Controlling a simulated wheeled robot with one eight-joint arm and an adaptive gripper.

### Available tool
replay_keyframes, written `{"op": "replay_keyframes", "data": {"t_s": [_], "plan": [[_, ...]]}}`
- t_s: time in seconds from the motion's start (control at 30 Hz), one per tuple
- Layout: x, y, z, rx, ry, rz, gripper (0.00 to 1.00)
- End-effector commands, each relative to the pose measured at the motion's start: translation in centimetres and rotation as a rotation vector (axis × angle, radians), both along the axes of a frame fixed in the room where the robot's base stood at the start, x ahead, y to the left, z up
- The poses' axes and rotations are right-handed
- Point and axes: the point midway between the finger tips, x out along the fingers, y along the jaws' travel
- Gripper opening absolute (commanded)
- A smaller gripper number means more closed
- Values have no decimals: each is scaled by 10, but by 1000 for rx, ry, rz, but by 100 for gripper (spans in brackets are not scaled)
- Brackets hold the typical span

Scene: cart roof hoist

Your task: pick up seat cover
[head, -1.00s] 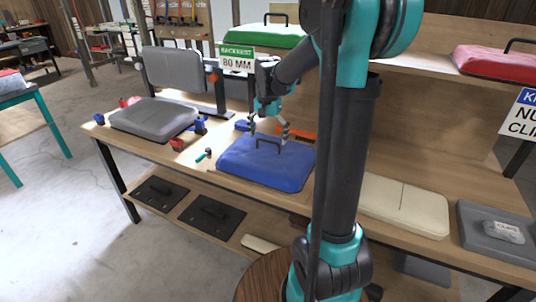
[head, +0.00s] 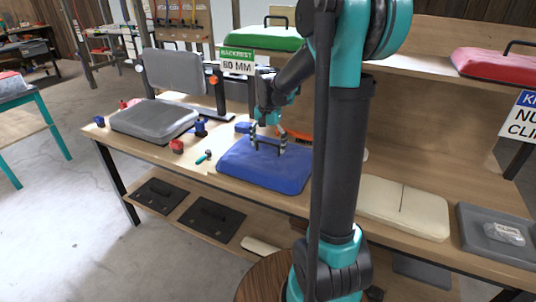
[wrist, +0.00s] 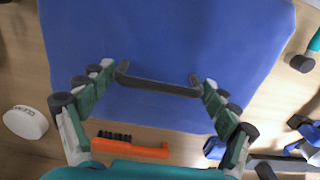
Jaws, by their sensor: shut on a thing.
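The blue seat cover (head: 262,172) is a padded slab with a dark bar handle; it lies on the wooden workbench. It fills much of the wrist view (wrist: 165,40). In the head view the fingers mostly hide the handle. I cannot see a gap between the cover and the bench.
An orange brush (wrist: 130,147) and a white round piece (wrist: 25,122) lie close to the cover. A grey seat cushion (head: 153,118) with upright backrest (head: 174,72) stands left. A beige pad (head: 403,207) and a grey case (head: 497,235) lie right. A shelf with a green pad (head: 262,38) is behind.

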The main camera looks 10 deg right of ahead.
Motion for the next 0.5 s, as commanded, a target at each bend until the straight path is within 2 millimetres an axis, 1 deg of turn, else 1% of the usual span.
{"op": "replay_keyframes", "data": {"t_s": [0.13,0.27,0.37,0.5], "plan": [[0,0,1,-1,1,0,52],[0,0,8,0,0,0,52],[0,0,18,0,0,0,52],[0,0,43,0,0,0,52]]}}
